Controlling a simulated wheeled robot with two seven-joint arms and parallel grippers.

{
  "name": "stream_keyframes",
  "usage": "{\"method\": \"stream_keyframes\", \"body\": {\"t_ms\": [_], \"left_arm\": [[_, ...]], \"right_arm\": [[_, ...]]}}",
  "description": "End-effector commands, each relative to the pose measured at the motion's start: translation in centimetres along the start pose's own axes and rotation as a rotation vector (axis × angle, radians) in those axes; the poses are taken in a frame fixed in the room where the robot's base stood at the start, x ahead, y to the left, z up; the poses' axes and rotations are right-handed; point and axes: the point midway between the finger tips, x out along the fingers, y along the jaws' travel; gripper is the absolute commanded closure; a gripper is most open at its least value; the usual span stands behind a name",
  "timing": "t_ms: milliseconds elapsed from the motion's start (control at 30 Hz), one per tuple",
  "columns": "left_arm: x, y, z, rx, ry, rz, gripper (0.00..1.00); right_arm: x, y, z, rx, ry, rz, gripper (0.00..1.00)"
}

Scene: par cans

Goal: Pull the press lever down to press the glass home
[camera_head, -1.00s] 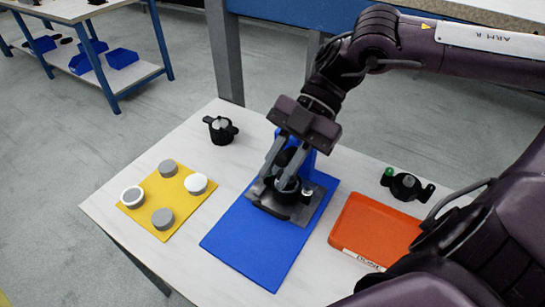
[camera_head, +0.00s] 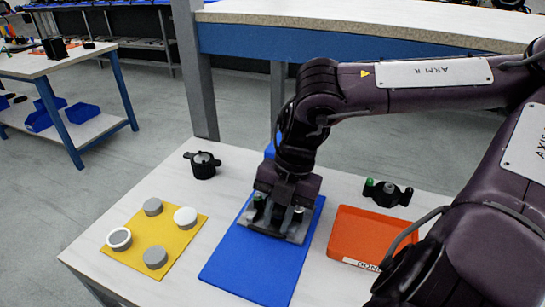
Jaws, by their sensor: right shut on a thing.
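The press stands on the blue mat (camera_head: 255,262). Its grey base plate (camera_head: 300,231) shows at the front and part of its blue column (camera_head: 270,151) shows behind my arm. My right gripper (camera_head: 279,212) points down low over the press, close above the base plate. It is shut on the press lever, which is mostly hidden behind the gripper body and fingers. A small white-topped part (camera_head: 298,211) shows at the right finger. The can and glass in the press are hidden or too dark to tell apart. My left gripper is out of view.
A yellow mat (camera_head: 178,236) at left carries several grey and white round pieces. A black can (camera_head: 203,166) stands behind it. An orange tray (camera_head: 350,262) lies to the right, with another black can and green knob (camera_head: 388,193) behind it. Bare table separates the mats.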

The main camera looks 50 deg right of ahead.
Motion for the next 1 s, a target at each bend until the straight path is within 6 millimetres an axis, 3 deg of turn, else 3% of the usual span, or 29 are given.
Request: {"method": "stream_keyframes", "body": {"t_ms": [467,500,633,1000], "left_arm": [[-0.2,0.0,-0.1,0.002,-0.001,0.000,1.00],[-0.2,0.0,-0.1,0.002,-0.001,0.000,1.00],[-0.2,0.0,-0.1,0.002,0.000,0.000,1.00],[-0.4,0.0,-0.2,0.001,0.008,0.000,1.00]], "right_arm": [[0.6,-0.5,0.2,-0.001,-0.009,-0.012,1.00],[0.6,-0.5,0.2,-0.001,-0.008,-0.012,0.74],[0.5,-0.4,0.2,0.000,-0.009,-0.010,0.57],[-0.5,-0.2,0.2,0.000,-0.012,-0.006,0.57]]}}
